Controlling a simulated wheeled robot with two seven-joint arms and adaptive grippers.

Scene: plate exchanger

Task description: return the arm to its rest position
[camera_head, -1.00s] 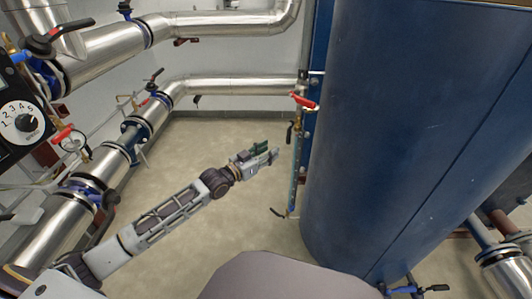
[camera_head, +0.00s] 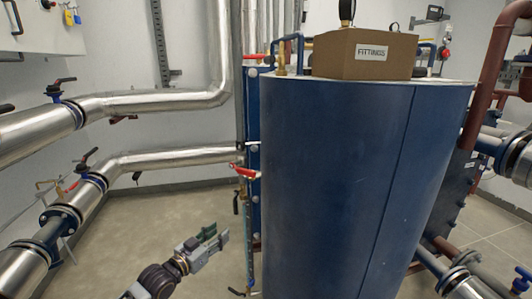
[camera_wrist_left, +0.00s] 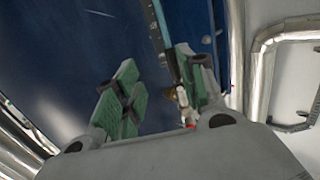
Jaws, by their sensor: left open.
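My left gripper (camera_head: 222,241) shows low in the head view, left of the big blue tank (camera_head: 345,180). It is over the floor, and its arm comes in from the bottom left. In the left wrist view its two fingers with green pads (camera_wrist_left: 160,95) stand apart, with nothing held between them. The blue tank surface (camera_wrist_left: 60,60) and a thin pipe with a brass fitting (camera_wrist_left: 180,96) show beyond the fingers. My right gripper is in neither view.
A cardboard box labelled FITTINGS (camera_head: 362,54) sits on top of the tank. A red-handled valve (camera_head: 245,172) is on the thin vertical pipe at the tank's left. Silver pipes (camera_head: 150,103) run along the left wall. The floor (camera_head: 130,235) between them is clear.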

